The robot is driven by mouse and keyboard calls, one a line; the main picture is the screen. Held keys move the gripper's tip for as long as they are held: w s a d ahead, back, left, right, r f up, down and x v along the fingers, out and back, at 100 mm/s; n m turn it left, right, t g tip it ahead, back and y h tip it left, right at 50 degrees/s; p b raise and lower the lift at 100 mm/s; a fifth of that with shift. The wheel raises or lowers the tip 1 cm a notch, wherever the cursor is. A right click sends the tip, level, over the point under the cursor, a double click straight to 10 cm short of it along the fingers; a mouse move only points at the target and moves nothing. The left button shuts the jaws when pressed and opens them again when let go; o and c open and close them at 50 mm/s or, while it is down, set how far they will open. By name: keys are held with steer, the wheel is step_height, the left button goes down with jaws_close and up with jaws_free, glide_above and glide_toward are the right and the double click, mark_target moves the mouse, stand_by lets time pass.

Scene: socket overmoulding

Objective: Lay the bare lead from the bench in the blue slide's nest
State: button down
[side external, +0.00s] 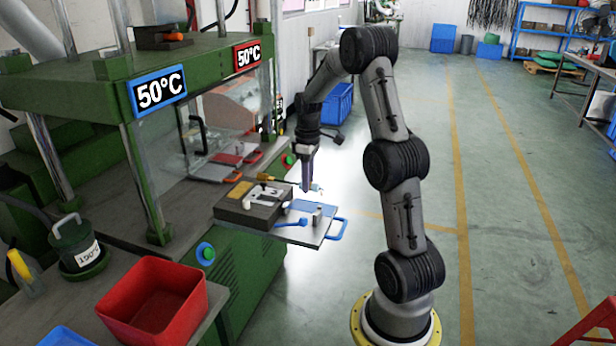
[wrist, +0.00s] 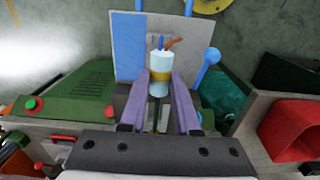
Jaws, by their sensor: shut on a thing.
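My gripper (side external: 307,184) points down above the slide, its purple fingers shut on the lead. In the wrist view the fingertips (wrist: 160,82) close on both sides of the lead (wrist: 159,63), a pale cylinder with a brass-coloured band; blue and orange wire ends show at its top. In the side view the lead (side external: 317,188) is small, held above the slide and apart from it. The blue slide (side external: 325,230) is a light plate with a blue handle, drawn out in front of the press; it also shows in the wrist view (wrist: 128,45). I cannot make out its nest clearly.
The green press (side external: 60,85) with 50°C signs stands left. A red bin (side external: 155,300) is on the bench at front left. Open floor lies right.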

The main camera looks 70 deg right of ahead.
steer(key=shift+f, duration=3.4)
steer(key=c, duration=0.6)
jaws_free()
steer(key=shift+o, duration=0.2)
steer(key=shift+r, duration=0.1)
step_height(320, 180, up, 14)
steer(key=shift+f, duration=0.15)
